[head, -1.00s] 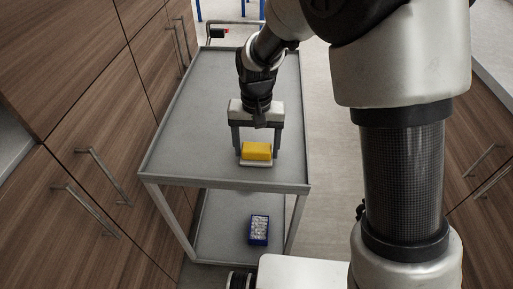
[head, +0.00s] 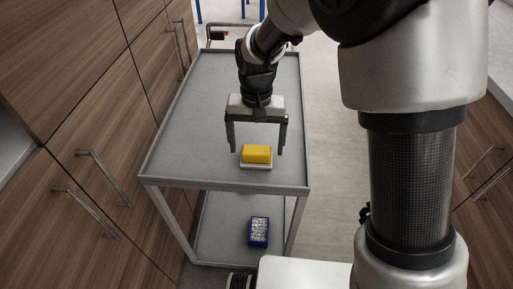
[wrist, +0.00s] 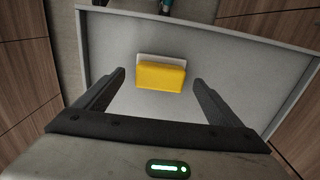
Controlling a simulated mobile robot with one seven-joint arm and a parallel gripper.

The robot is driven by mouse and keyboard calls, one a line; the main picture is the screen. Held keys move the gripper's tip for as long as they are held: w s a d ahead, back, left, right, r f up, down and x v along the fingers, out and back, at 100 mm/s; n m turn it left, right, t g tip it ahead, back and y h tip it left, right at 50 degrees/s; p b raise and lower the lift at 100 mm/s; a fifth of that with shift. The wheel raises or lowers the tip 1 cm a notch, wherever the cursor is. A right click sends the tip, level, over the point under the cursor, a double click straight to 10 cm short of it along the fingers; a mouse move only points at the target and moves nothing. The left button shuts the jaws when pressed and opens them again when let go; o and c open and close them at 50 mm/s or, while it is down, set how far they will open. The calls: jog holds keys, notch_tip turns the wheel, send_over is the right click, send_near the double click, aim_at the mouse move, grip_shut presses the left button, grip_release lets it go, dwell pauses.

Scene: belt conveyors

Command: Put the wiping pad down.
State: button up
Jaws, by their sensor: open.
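The wiping pad (head: 257,154), a yellow block on a white base, lies flat on the grey top shelf of the cart (head: 195,135), near its front edge. It also shows in the wrist view (wrist: 161,76), ahead of and between the fingers. My gripper (head: 257,151) is open, with one finger on each side of the pad and a gap on both sides. The fingers are empty and do not touch the pad. In the wrist view my gripper (wrist: 160,80) is spread wide.
The cart's lower shelf holds a blue box (head: 258,231) with several pale items. Wooden cabinets (head: 75,100) with bar handles stand close on the left, and more on the right. The top shelf is clear left of and behind the pad.

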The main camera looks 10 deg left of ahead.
aim_at(257, 150)
notch_tip(257, 150, up, 10)
jog(key=p, duration=0.1)
jog(key=s+d+r+t, duration=0.2)
jog(key=s+d+r, duration=0.3)
jog(key=s+d, duration=0.3)
jog(key=s+d+r+t, duration=0.3)
jog(key=s+d+r, duration=0.2)
jog(key=d, duration=0.8)
jog(key=s, duration=0.3)
jog(key=shift+m+t, duration=0.3)
jog(key=shift+s+r, duration=0.1)
jog(key=shift+r, duration=0.05)
